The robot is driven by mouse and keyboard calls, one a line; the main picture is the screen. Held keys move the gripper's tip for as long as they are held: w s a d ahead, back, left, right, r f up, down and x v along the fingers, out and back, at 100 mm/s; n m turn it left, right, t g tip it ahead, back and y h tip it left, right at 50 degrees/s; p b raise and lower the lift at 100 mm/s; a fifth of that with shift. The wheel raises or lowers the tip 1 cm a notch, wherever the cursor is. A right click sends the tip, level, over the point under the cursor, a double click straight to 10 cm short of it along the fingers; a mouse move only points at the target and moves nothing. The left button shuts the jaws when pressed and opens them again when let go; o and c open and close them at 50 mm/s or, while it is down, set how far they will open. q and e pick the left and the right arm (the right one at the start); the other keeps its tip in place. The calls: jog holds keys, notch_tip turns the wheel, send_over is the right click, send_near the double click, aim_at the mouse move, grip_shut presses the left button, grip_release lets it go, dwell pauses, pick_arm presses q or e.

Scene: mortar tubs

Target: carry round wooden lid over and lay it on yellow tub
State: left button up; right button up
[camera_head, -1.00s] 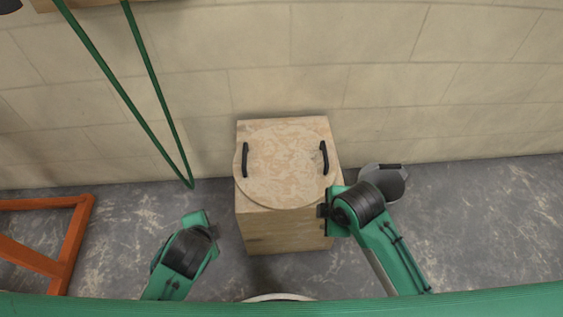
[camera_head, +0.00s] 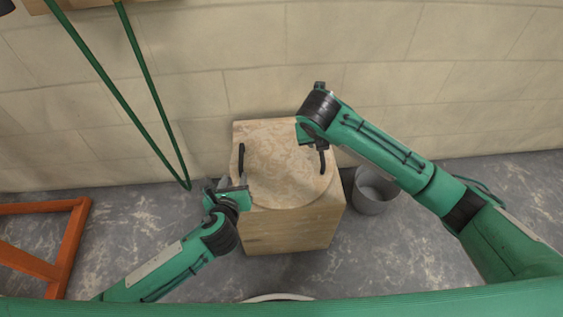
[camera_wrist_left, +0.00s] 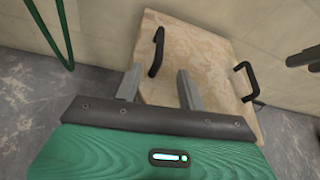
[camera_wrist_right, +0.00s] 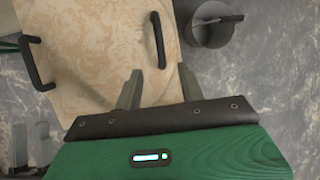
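The round wooden lid (camera_head: 283,165) lies flat on a wooden block, with a black handle on its left (camera_head: 241,162) and another on its right (camera_head: 322,163). My left gripper (camera_head: 233,184) is open and empty, just short of the left handle, which lies beyond its fingers in the left wrist view (camera_wrist_left: 156,52). My right gripper (camera_head: 313,143) is over the lid's right side; in the right wrist view (camera_wrist_right: 160,85) its fingers are apart and empty, with the right handle (camera_wrist_right: 159,42) beyond them. I see no yellow tub.
The wooden block (camera_head: 290,232) stands on the grey floor by the pale block wall. A grey bucket (camera_head: 372,192) stands at its right. An orange frame (camera_head: 67,250) is at the left, and green straps (camera_head: 155,107) hang nearby. A pale rim (camera_head: 278,297) shows at the bottom edge.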

aim_at(240, 159)
jog(key=shift+f, duration=0.1)
pick_arm(q)
jog(key=x, duration=1.3)
jog(key=shift+w+f, duration=0.2)
jog(key=shift+w, duration=0.15)
pick_arm(e)
jog(key=x, duration=1.3)
jog(key=shift+w+f, duration=0.15)
jog(key=shift+f, duration=0.2)
pick_arm(q)
grip_shut()
pick_arm(e)
grip_shut()
jog(key=shift+r, duration=0.1)
